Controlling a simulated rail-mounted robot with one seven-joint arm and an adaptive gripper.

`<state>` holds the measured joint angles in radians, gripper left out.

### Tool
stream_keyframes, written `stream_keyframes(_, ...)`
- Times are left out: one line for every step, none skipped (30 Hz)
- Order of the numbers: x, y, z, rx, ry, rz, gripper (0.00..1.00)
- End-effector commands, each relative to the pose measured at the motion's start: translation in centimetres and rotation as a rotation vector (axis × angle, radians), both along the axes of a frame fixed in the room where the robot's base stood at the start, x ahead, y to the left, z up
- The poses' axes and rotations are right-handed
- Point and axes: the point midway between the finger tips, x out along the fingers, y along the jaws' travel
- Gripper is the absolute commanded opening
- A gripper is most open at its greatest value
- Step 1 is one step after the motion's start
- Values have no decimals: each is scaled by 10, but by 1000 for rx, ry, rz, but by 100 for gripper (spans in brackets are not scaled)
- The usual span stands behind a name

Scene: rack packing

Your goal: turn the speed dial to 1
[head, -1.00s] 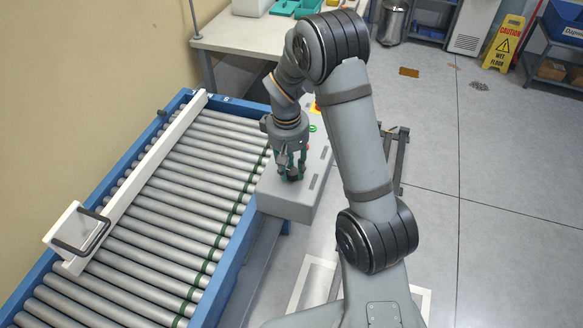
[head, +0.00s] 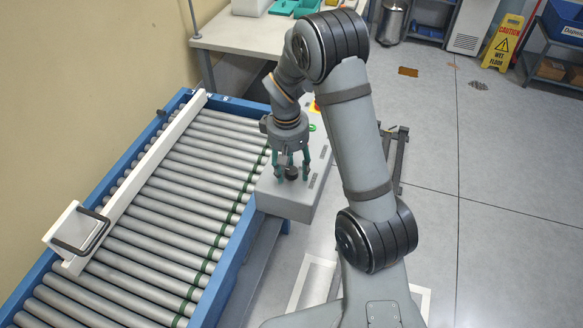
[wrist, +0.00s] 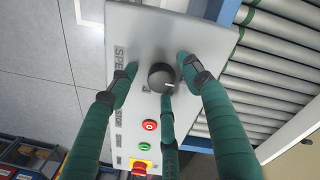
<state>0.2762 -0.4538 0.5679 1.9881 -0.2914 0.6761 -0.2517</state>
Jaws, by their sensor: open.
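The speed dial (wrist: 161,77) is a round black knob on the grey control box (head: 287,207). It also shows in the head view (head: 291,174), between my fingers. My gripper (head: 293,170) has three green fingers. They are spread open around and above the dial, apart from it, and hold nothing.
A red button (wrist: 150,125), a green button (wrist: 144,146) and a red-and-yellow stop button (wrist: 140,166) sit on the same box face. The roller conveyor (head: 190,190) runs alongside the box. Open floor (head: 500,180) lies to the right.

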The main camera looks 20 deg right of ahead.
Motion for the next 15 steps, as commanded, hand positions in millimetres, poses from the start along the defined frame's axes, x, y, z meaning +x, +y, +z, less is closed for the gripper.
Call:
stream_keyframes(1, 0, 0, 0, -1, 0, 49)
stream_keyframes(1, 0, 0, 0, -2, 0, 49)
stream_keyframes(1, 0, 0, 0, -2, 0, 49)
stream_keyframes(1, 0, 1, 0, -3, 0, 49)
stream_keyframes(1, 0, 1, 0, -3, 0, 49)
stream_keyframes(2, 0, 3, 0, -4, 1, 49)
stream_keyframes(2, 0, 4, 0, -5, 1, 49)
stream_keyframes(2, 1, 7, 0, -6, 1, 49)
stream_keyframes(2, 1, 12, 1, -7, 0, 49)
stream_keyframes(3, 1, 16, 1, -9, 1, 49)
stream_keyframes(2, 1, 21, 1, -8, 0, 49)
stream_keyframes(2, 2, 28, 1, -9, 1, 49)
stream_keyframes(2, 2, 34, 2, -10, 1, 49)
stream_keyframes(3, 3, 41, 1, -11, 1, 49)
stream_keyframes(3, 3, 50, 1, -11, 1, 49)
